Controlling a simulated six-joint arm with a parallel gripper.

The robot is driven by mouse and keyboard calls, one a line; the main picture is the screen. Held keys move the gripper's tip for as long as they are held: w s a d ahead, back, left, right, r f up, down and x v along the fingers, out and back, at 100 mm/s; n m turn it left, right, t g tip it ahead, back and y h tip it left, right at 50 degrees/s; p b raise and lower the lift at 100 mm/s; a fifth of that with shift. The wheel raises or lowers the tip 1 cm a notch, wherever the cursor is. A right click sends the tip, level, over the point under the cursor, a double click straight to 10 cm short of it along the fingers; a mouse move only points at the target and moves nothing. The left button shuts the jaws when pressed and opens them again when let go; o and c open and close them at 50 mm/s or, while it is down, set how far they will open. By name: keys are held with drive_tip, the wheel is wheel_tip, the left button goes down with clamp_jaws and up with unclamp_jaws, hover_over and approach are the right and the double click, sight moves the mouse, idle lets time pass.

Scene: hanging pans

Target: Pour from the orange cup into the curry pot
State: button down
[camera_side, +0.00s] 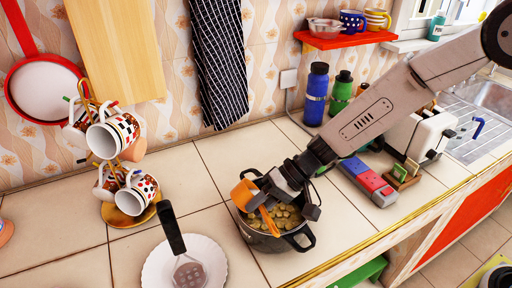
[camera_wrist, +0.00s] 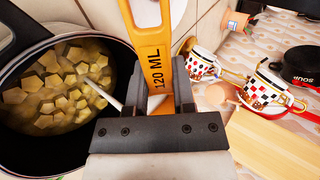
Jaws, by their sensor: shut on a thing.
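The orange cup (camera_side: 243,194) is a measuring cup with an orange handle (camera_wrist: 152,45) marked "120 ML" in the wrist view. My gripper (camera_side: 275,192) is shut on this handle, and the dark jaws (camera_wrist: 155,108) show on both sides of it. The curry pot (camera_side: 304,239) is dark, with side handles, and stands on the tiled counter. It holds yellowish chunks in liquid, seen clearly in the wrist view, where its dark wall (camera_wrist: 14,103) is at the left. In the side view the cup is over the pot's left rim and looks tilted. The cup's inside is hidden.
A white plate (camera_side: 156,264) with a slotted spatula (camera_side: 188,270) lies left of the pot. A mug tree with several patterned mugs (camera_side: 138,192) stands farther left. Bottles (camera_side: 316,94) and a toaster (camera_side: 418,133) stand behind and right. Open counter lies behind the pot.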

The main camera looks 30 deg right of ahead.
drive_tip(key=shift+d+r+y, duration=0.1)
drive_tip(key=shift+y, duration=0.2)
drive_tip(key=shift+f+y, duration=0.25)
drive_tip(key=shift+y, duration=0.15)
drive_tip(key=shift+d+f, duration=0.1)
drive_tip(key=shift+d+f+y, duration=0.15)
drive_tip(key=shift+f+y, duration=0.1)
drive_tip(key=shift+y, duration=0.35)
drive_tip(key=shift+d+y, duration=0.1)
drive_tip(key=shift+y, duration=0.4)
